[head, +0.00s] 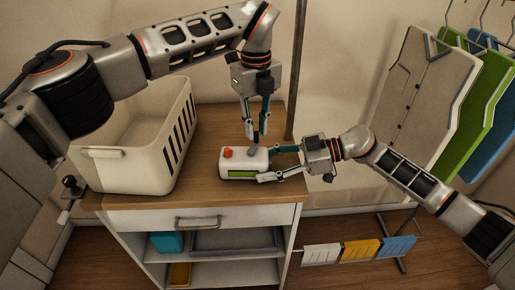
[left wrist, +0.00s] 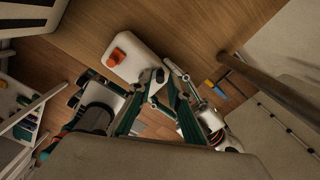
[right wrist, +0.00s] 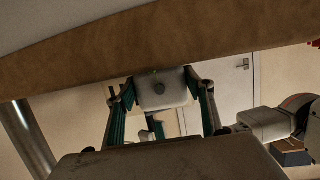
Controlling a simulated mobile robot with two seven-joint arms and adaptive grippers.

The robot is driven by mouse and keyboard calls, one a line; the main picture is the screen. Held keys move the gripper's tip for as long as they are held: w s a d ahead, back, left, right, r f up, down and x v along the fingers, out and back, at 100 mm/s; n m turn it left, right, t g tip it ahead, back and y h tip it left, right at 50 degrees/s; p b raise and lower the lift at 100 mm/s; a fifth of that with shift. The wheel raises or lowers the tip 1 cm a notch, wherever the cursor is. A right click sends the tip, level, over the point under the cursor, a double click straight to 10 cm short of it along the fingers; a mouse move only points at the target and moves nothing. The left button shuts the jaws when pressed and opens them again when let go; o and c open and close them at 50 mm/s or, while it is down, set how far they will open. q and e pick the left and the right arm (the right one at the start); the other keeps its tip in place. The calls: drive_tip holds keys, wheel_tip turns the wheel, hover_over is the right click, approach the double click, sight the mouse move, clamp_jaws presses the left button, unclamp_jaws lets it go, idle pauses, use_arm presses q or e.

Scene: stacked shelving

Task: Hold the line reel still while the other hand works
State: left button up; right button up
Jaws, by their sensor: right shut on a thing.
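The line reel appears to be the white box (head: 242,164) with an orange knob and green display, on the wooden cabinet top near its front right edge. It also shows in the left wrist view (left wrist: 130,62) and end-on in the right wrist view (right wrist: 162,94). My right gripper (head: 270,164) comes from the right and is shut on the box's right end, one finger on each side. My left gripper (head: 256,133) points down just above the box's right part. Its fingertips are close together by a small dark part (left wrist: 158,76); whether they grip it is unclear.
A cream basket (head: 130,165) stands on the cabinet top (head: 205,185) at the left. A vertical pole (head: 296,70) rises behind the right corner. Hanging boards (head: 425,90) are at the right; a low rail with small coloured pieces (head: 360,250) stands below.

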use_arm(q)
clamp_jaws()
drive_tip(key=shift+w+a+n, duration=0.1)
drive_tip(key=shift+a+n, duration=0.2)
drive_tip(key=shift+n, duration=0.7)
drive_tip(key=shift+w+a+n, duration=0.1)
drive_tip(key=shift+a+n, duration=0.2)
drive_tip(key=shift+n, duration=0.7)
drive_tip(key=shift+a+n, duration=0.25)
drive_tip(key=shift+n, duration=0.55)
drive_tip(key=shift+a+n, duration=0.35)
drive_tip(key=shift+n, duration=0.75)
drive_tip(key=shift+s, duration=0.1)
